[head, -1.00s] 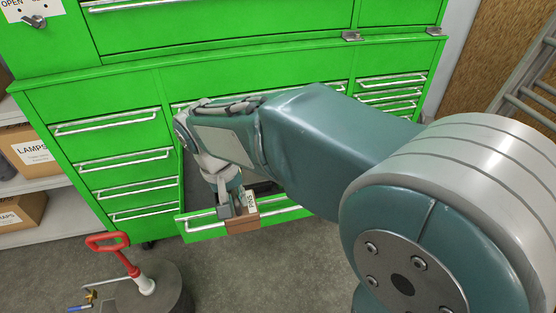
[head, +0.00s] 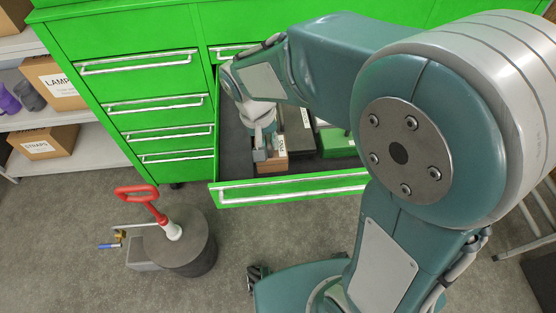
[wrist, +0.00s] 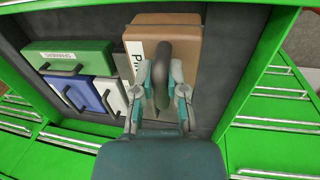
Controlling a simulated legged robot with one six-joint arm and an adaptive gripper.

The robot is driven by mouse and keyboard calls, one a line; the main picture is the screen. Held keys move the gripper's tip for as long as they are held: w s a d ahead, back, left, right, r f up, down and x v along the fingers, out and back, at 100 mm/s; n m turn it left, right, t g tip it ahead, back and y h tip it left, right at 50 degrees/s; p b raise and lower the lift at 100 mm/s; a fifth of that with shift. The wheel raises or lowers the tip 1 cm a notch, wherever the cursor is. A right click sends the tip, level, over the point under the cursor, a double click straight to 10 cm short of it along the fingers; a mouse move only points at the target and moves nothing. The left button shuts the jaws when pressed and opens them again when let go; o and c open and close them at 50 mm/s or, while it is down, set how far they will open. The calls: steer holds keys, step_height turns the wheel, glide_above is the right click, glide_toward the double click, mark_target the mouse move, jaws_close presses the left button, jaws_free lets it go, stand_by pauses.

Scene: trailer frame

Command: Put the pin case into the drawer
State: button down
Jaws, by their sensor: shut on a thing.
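The pin case is a brown case (head: 271,160) with a white label and a dark handle. My gripper (head: 264,146) is shut on its handle from above. In the wrist view the case (wrist: 190,38) fills the upper middle, and my gripper (wrist: 160,92) closes on both sides of the handle. The green drawer (head: 290,189) is pulled open with a dark grey floor. The case shows within the drawer's outline near its left front. I cannot tell whether its underside touches the floor. My arm hides part of the drawer.
The drawer also holds a green case (wrist: 68,54), a blue case (wrist: 76,92) and a white case (wrist: 110,93), left of the pin case in the wrist view. Cardboard boxes (head: 50,82) sit on shelves.

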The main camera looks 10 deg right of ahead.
mark_target(271, 160)
steer(key=f, duration=0.7)
steer(key=shift+d, duration=0.2)
step_height(271, 160, down, 4)
steer(key=shift+a+f, duration=0.1)
steer(key=c, duration=0.7)
jaws_free()
steer(key=r, duration=0.4)
steer(key=a+r, duration=0.1)
steer(key=r, duration=0.3)
steer(key=a+r, duration=0.1)
steer(key=r, duration=0.3)
steer(key=shift+a, duration=0.1)
steer(key=shift+s+d+r+n+t+y, duration=0.1)
steer(key=shift+s+d+r+t+y, duration=0.25)
steer(key=shift+s+d+r+t, duration=1.15)
steer(key=shift+s+d+r+n+t+y, duration=0.1)
steer(key=shift+s+d+r+t+y, duration=0.35)
steer(key=shift+s+d+r, duration=2.1)
steer(key=shift+s+d+r+n+t+y, duration=0.1)
steer(key=shift+s+d+r+t+y, duration=0.2)
steer(key=shift+s+d+r+t, duration=1.15)
